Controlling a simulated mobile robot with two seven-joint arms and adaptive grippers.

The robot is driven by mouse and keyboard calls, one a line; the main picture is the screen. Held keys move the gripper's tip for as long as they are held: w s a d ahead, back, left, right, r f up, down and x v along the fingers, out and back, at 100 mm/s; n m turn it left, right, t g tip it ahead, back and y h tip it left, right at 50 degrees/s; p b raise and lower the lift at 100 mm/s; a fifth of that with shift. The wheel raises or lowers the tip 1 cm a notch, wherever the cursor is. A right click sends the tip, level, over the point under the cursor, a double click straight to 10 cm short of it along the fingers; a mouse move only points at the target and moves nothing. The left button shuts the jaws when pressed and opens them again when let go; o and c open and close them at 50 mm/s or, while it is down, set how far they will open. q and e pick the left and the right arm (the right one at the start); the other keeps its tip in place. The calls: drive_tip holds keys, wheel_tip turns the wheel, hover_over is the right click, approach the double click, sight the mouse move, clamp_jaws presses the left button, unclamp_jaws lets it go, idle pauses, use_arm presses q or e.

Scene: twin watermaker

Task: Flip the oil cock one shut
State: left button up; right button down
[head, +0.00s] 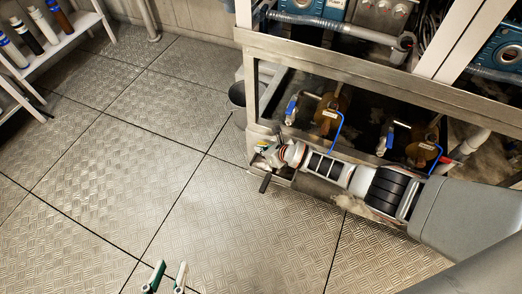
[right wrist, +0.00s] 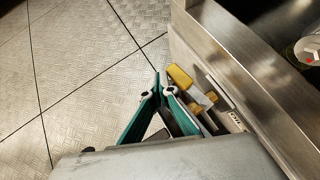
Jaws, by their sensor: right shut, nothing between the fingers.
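In the right wrist view, a yellow-handled brass fitting (right wrist: 181,77), which looks like an oil cock, sits against the low metal frame, just right of my right gripper (right wrist: 157,88). The right gripper's teal fingers meet at the tips and hold nothing. I cannot tell whether they touch the fitting. In the head view my right arm reaches in from the right to the frame's lower left corner, where the wrist partly hides this spot. My left gripper (head: 166,276) is at the bottom edge, its fingertips apart and empty above the floor. Which cock is number one is not readable.
Two blue-handled valves, left (head: 291,108) and right (head: 386,139), sit inside the frame with blue hoses. A steel rail (head: 350,72) runs above them. A dark bucket (head: 238,95) stands left of the frame. A bottle shelf (head: 60,42) is at upper left. The middle floor is clear.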

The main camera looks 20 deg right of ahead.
use_arm(q)
drive_tip(key=shift+w+r, duration=0.3)
use_arm(e)
drive_tip(key=shift+w, duration=0.2)
